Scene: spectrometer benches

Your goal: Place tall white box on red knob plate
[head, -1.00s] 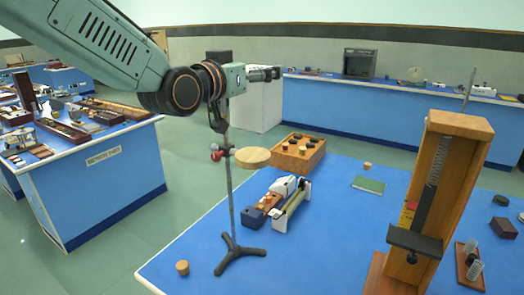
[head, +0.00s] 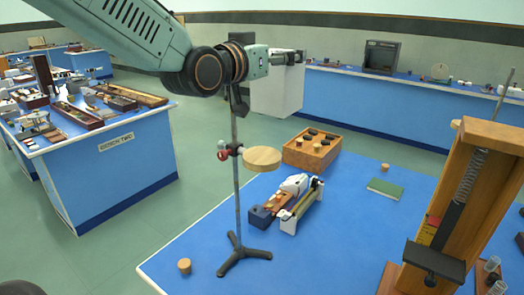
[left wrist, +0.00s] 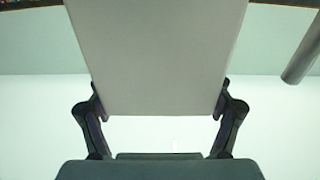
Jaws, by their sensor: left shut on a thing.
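The tall white box (head: 276,95) hangs from my left gripper (head: 290,57) in the head view. In the left wrist view it is a broad pale grey face (left wrist: 160,55) between the two dark fingers (left wrist: 160,118), which are shut on it. The red knob plate (head: 262,157) is a round wooden disc on a clamp with a red knob (head: 223,154), fixed to a tripod stand's rod (head: 236,190). In the picture the box shows above the plate, apart from it. My right gripper is not in view.
The blue bench (head: 190,243) carries a wooden tray of stoppers (head: 312,148), a white-and-wood instrument (head: 288,202), a green book (head: 385,189) and a tall wooden spring stand (head: 480,190) at the right. A cork (head: 184,266) lies near the front edge.

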